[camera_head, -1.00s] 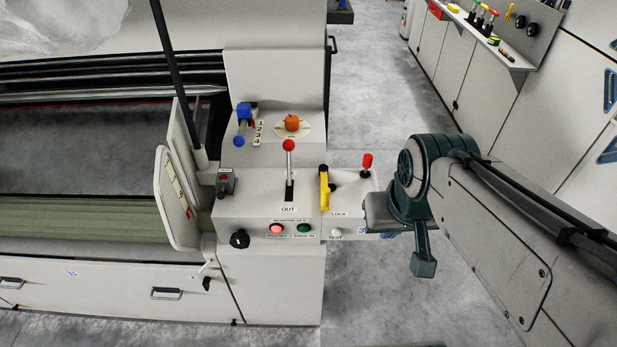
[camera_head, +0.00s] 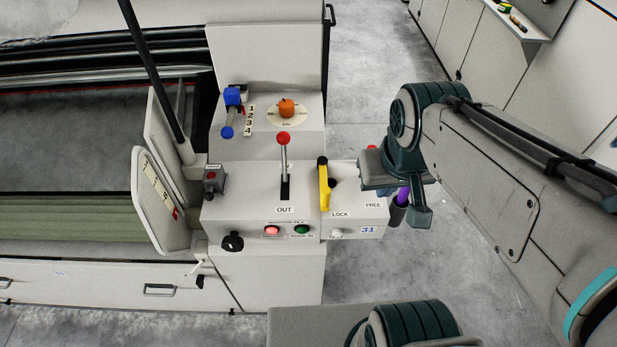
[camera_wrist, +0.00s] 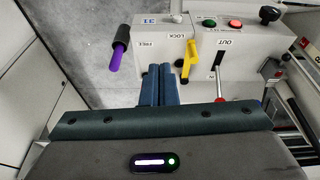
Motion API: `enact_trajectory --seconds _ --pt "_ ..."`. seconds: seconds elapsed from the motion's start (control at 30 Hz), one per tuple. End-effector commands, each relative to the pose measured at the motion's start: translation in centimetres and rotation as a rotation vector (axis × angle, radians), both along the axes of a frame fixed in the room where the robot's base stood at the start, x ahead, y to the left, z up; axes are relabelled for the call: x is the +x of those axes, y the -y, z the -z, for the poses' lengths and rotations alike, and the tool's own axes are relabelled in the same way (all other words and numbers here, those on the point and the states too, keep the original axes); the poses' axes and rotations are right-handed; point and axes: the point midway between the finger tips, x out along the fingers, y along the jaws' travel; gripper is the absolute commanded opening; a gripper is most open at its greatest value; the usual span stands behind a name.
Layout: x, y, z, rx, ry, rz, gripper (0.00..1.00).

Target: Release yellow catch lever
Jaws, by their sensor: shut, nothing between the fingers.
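The yellow catch lever (camera_head: 323,187) stands on the light grey box at the right end of the machine's control panel, beside the LOCK label (camera_head: 340,214). The FREE label (camera_head: 373,205) is further right on the same box. In the wrist view the yellow lever (camera_wrist: 190,62) is just right of my fingers. My gripper (camera_head: 421,216) is right of the lever in the head view, apart from it. In the wrist view its two fingers (camera_wrist: 158,72) are together and empty. My wrist hides the right end of the box in the head view.
A red-knobbed lever (camera_head: 283,140) stands left of the yellow one, above the OUT label. A purple rod with a dark end (camera_wrist: 121,45) projects from the box. An orange knob (camera_head: 286,107) and a blue handle (camera_head: 229,112) are further back. Open floor (camera_head: 365,75) is behind.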

Motion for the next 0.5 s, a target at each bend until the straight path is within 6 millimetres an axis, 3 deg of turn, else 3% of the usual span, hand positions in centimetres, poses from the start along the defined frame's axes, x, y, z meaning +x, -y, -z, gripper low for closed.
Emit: enact_trajectory --seconds 0.27,0.5 --pt "3.6 -3.6 2.1 -0.225 -0.228 -0.393 0.00" --pt "7.3 -8.9 4.8 -0.466 -0.442 -0.810 0.00"
